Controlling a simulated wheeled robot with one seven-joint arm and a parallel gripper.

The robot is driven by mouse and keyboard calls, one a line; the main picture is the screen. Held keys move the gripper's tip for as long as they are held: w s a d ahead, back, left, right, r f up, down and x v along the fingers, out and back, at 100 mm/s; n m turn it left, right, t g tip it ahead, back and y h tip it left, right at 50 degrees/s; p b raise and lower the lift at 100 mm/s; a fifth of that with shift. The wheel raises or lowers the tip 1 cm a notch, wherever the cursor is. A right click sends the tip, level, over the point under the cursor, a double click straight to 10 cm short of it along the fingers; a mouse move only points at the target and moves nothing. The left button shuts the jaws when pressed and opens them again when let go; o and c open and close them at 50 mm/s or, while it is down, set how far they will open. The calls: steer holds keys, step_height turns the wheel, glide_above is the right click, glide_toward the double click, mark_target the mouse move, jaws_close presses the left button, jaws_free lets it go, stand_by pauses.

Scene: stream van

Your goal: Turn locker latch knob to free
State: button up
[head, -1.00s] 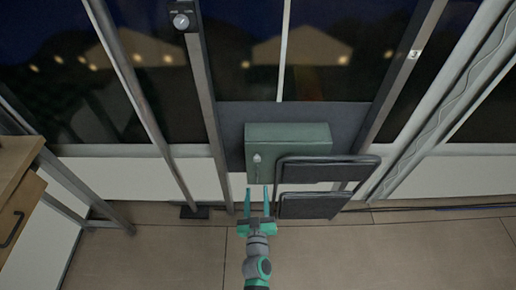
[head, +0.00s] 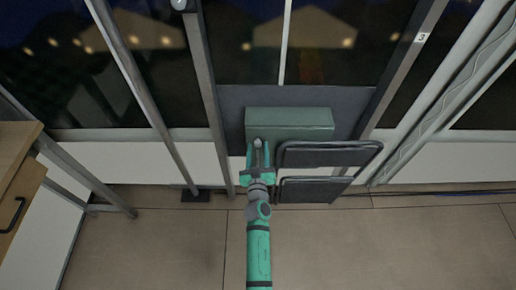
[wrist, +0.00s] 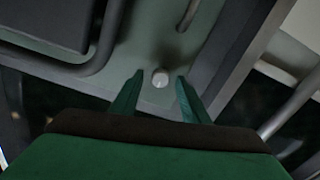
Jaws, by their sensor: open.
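The green locker (head: 290,121) is a box mounted on a dark panel below the window. Its latch knob (head: 257,142) is small and pale, low on the left part of the locker's front. In the wrist view the knob (wrist: 160,79) is a round pale disc between the fingertips. My gripper (head: 258,149) is at the locker's front with its fingers apart. In the wrist view the open gripper (wrist: 157,82) has one finger on each side of the knob, with gaps on both sides. Whether the fingertips reach as deep as the knob I cannot tell.
A folded dark chair (head: 328,155) stands close to the right of my gripper, partly in front of the locker. A metal post (head: 207,90) is at the left. A wooden cabinet (head: 18,165) stands at the far left. The floor (head: 340,245) in front is clear.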

steer(key=shift+w+a, duration=0.1)
steer(key=shift+w, duration=0.35)
jaws_close()
